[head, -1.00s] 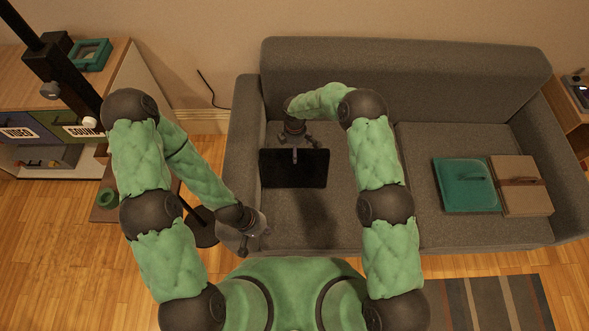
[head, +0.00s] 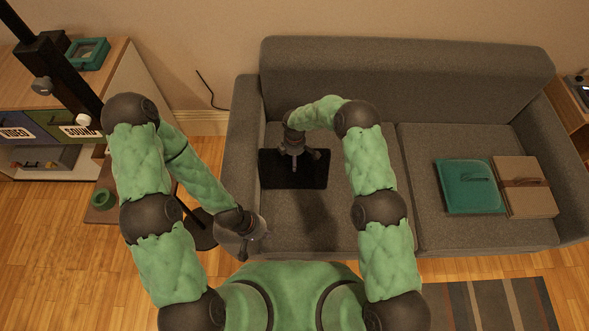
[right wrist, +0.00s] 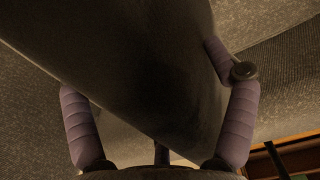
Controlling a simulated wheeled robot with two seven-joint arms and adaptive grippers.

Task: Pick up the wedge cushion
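The wedge cushion appears to be the black, rectangular piece (head: 310,180) on the left seat of the sofa. My right gripper (head: 295,160) is over its back part, with its fingers spread. In the right wrist view a large dark body (right wrist: 150,75), seemingly the cushion, runs between the two purple-padded fingers of the right gripper (right wrist: 140,70). The right finger lies close against its edge; I cannot tell whether either finger touches. My left gripper (head: 256,244) hangs empty by the front of the sofa's left armrest, its fingers apart.
The grey sofa (head: 450,140) has a back and two armrests. A teal folder-like item (head: 468,188) and a brown one (head: 527,203) lie on its right seat. A cabinet (head: 95,100) and a dark stand (head: 65,75) are at the left. A striped rug (head: 490,305) lies in front.

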